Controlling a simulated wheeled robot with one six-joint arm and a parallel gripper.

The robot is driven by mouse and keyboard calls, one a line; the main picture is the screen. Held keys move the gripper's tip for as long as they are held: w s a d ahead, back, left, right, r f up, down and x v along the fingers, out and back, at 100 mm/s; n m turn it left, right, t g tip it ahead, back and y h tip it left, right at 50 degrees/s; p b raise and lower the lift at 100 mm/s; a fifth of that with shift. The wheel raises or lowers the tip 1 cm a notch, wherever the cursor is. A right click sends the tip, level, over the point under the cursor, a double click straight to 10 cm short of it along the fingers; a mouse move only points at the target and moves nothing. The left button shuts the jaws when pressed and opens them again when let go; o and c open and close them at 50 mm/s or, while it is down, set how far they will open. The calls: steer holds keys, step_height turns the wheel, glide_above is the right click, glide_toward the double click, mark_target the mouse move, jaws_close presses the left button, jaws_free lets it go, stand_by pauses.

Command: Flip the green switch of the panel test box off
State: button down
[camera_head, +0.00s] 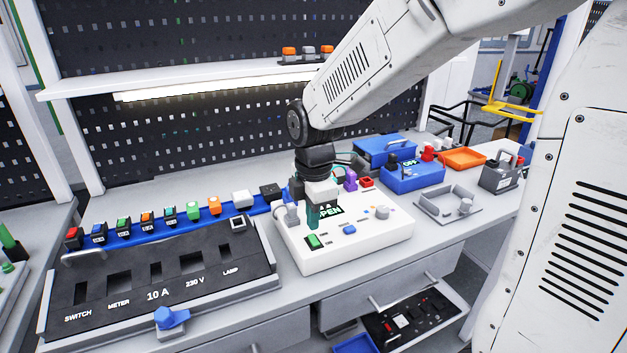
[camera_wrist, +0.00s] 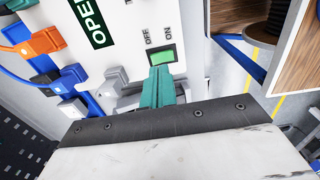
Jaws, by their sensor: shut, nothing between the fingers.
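The panel test box (camera_head: 345,244) is a white box in the middle of the bench. Its green switch (camera_head: 313,241) is near the front left corner of the top. The wrist view shows the green switch (camera_wrist: 162,57) close up, with the labels OFF and ON beside it. Which side is pressed I cannot tell. My gripper (camera_head: 313,222) points down over the box, just behind the switch in the head view. Its teal fingers (camera_wrist: 159,75) are together and empty. In the wrist view the tips meet the switch's near edge; whether they touch is unclear.
A dark "OPEN" display (camera_head: 330,211), a blue switch (camera_head: 349,230) and a knob (camera_head: 382,212) are close by on the box. A black slotted panel (camera_head: 135,284) lies left. A grey tray (camera_head: 436,207) and blue case (camera_head: 420,180) stand right.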

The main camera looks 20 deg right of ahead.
mark_target(313, 238)
step_height(313, 238, up, 11)
steer(key=shift+w+f, duration=0.1)
stand_by(0.4)
